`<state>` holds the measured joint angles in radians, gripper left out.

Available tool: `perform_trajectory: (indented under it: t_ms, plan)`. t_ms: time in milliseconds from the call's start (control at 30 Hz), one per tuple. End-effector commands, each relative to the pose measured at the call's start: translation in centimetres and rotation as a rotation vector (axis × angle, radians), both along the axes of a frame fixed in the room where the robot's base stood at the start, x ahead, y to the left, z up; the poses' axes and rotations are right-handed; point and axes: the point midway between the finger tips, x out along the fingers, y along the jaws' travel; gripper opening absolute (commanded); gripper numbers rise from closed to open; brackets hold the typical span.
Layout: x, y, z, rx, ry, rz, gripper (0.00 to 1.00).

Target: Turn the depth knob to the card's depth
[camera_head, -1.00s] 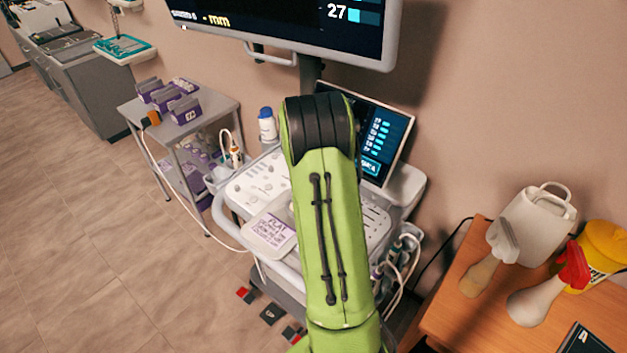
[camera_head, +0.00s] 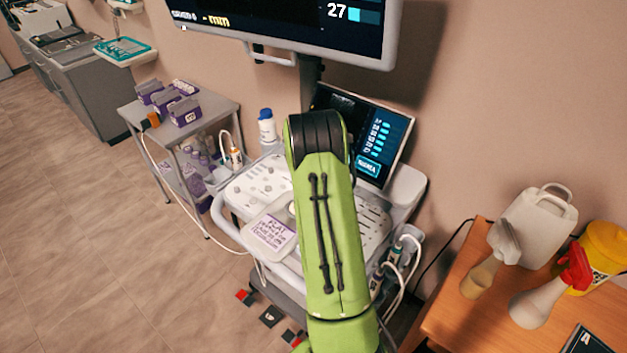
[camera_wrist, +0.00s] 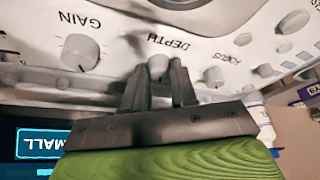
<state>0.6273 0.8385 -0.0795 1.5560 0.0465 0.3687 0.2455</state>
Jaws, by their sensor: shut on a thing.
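The depth knob (camera_wrist: 158,66) is a small pale round knob beside the printed word DEPTH on the white console panel in the wrist view. My gripper (camera_wrist: 160,82) is shut on it, one dark finger on each side. The fingers hide part of the knob, and its pointer cannot be made out. In the head view my green arm covers the gripper and the knob.
The gain knob (camera_wrist: 80,52) and the focus knob (camera_wrist: 214,75) sit on either side of the depth knob. A large monitor (camera_head: 290,25) above the console shows 27. A small screen (camera_head: 365,140) stands behind the arm. A wooden table (camera_head: 455,320) is at right.

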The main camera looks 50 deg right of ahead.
Motion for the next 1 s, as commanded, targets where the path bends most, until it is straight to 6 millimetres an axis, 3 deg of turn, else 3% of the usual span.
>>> perform_trajectory:
  t_ms: [367,1000]
  plan:
    - [-0.08,-0.06,-0.04,0.0,0.0,0.064,0.0]
    - [-0.26,-0.35,-0.03,0.0,-0.001,0.536,0.0]
